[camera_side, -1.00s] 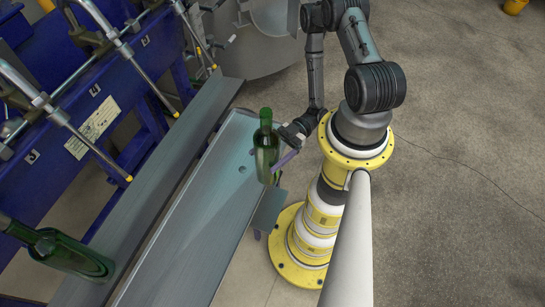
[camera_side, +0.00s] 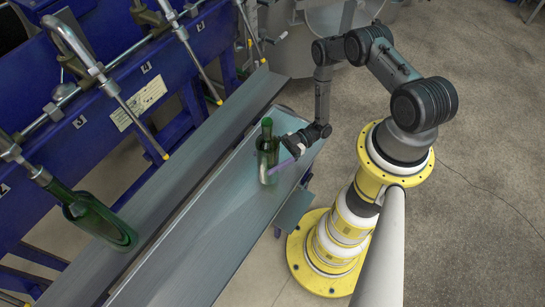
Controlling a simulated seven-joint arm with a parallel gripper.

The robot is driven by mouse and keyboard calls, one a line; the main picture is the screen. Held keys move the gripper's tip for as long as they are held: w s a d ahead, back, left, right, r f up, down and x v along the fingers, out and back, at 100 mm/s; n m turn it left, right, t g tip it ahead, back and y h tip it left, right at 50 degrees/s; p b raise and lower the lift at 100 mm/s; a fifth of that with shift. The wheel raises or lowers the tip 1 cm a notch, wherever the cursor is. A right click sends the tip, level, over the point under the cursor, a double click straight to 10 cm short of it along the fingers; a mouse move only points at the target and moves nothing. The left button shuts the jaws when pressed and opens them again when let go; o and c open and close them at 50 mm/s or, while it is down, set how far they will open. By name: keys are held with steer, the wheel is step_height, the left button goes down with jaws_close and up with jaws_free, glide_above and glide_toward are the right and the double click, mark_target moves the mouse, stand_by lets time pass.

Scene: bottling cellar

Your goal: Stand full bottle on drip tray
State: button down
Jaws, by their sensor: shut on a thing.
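A green glass bottle (camera_side: 268,160) stands upright toward the far end of the long light-grey metal tray (camera_side: 215,235). My gripper (camera_side: 281,163) reaches it from the right and is shut on its body, with purplish fingers partly hidden by the glass. I cannot tell whether the bottle's base touches the tray or hangs just above it. The liquid level inside is too small to make out. A second green bottle (camera_side: 98,220) leans at a filler spout on the left, its neck at the spout's end.
A blue filling machine (camera_side: 95,120) with several metal spouts runs along the left. A darker grey ledge (camera_side: 185,158) lies between it and the tray. A grey tank (camera_side: 345,18) stands behind. The tray's near part is clear.

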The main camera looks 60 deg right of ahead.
mark_target(269, 164)
steer(key=shift+f, duration=1.25)
steer(key=shift+f, duration=0.1)
jaws_free()
steer(key=shift+f, duration=0.15)
steer(key=shift+s+d, duration=0.1)
steer(key=shift+d, duration=0.1)
steer(key=v, duration=0.7)
